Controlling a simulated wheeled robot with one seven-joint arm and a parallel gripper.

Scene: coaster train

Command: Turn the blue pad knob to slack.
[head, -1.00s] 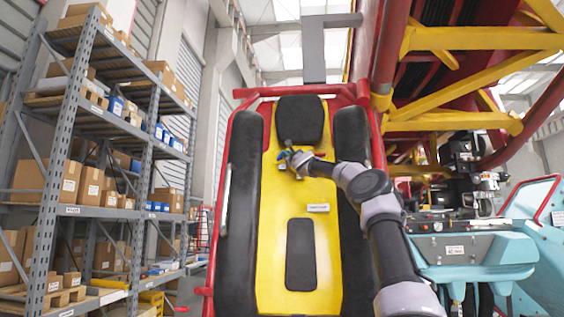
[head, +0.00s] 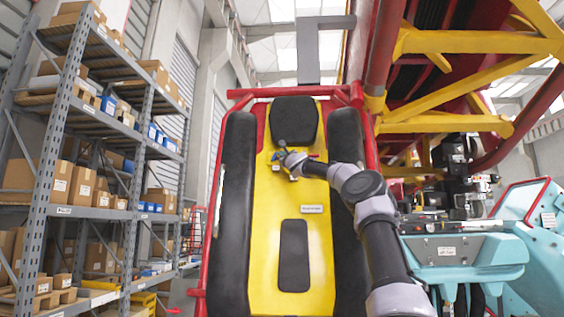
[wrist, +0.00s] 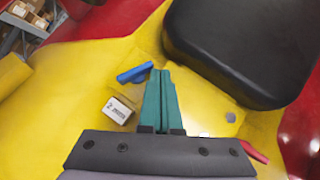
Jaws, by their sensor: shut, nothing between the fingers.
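The blue pad knob (wrist: 135,72) is a small blue bar on the yellow seat panel in the wrist view, lying slightly tilted. My gripper (wrist: 160,72) has its teal fingers together with nothing between them. In the wrist picture, the fingertips are just right of the knob's right end; whether they touch it I cannot tell. In the head view my gripper (head: 281,158) is over the upper yellow panel below the black headrest, and it partly hides the blue knob (head: 275,155) there.
A small white label block (wrist: 117,109) sits below the blue knob. A red part (wrist: 253,152) shows at lower right. The black headrest (wrist: 240,45) is close on the right. Black side pads (head: 237,210) flank the yellow panel. Shelving (head: 90,160) stands left.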

